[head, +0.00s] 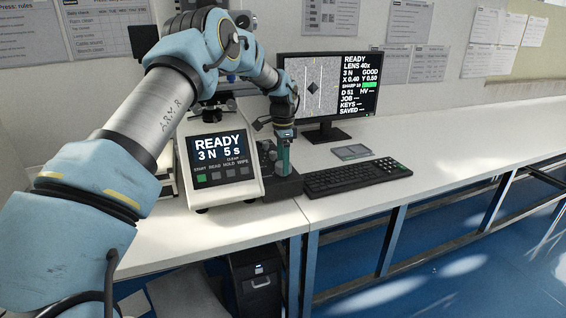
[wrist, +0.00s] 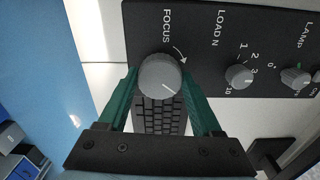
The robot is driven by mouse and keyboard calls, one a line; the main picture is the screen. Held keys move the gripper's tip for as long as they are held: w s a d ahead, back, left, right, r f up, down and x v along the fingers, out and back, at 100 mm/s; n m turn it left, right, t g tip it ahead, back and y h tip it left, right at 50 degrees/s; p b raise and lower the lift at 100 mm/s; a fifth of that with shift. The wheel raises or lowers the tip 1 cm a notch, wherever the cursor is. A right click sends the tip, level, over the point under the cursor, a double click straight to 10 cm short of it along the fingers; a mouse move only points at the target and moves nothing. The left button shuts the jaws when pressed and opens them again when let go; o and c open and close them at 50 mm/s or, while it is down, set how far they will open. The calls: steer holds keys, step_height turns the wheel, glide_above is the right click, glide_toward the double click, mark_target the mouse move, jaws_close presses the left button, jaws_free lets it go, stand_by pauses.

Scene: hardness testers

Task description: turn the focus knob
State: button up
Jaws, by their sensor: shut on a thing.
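In the head view my gripper (head: 284,165) points down at the black control box (head: 284,188) beside the tester, and hides the knob there. The monitor (head: 327,90) reads READY, LENS 40x, SHARP 10 with a green bar, and shows a dark diamond mark.
The load knob (wrist: 238,76) and lamp knob (wrist: 294,76) sit close by on the same panel. The tester's display (head: 220,147) reads READY, 3 N, 5 s. A keyboard (head: 357,177) and a small grey pad (head: 351,152) lie to the right. The bench beyond is clear.

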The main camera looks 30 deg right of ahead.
stand_by(0.3)
steer(key=o, duration=1.4)
steer(key=shift+c, duration=0.2)
